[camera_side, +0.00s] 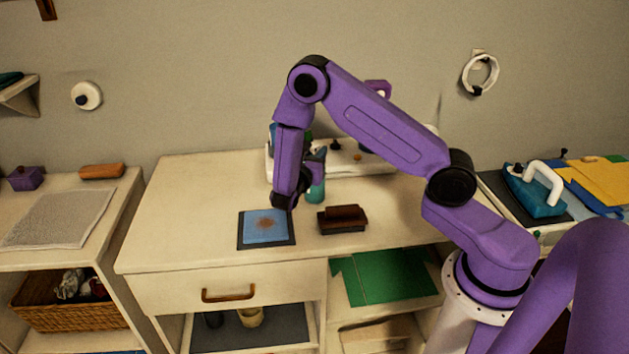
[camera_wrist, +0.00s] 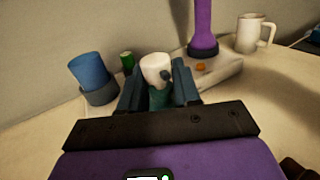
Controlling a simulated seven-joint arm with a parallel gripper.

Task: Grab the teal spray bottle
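The teal spray bottle (camera_side: 316,191) stands upright on the cream cabinet top, just right of my gripper's wrist in the side view. In the wrist view the bottle (camera_wrist: 160,99) shows its teal body below a white top with a dark blue part. My gripper (camera_wrist: 158,88) has its two fingers spread, one on each side of the bottle as seen from the wrist. Whether either finger touches it cannot be told. In the side view the fingers are largely hidden by my wrist.
A blue cloth on a dark mat (camera_side: 266,228) and a brown brush (camera_side: 342,218) lie in front. A white tray (camera_wrist: 212,76) with a purple upright object (camera_wrist: 203,28) is behind. A blue cup (camera_wrist: 90,75), small green container (camera_wrist: 127,61) and white mug (camera_wrist: 253,34) stand nearby.

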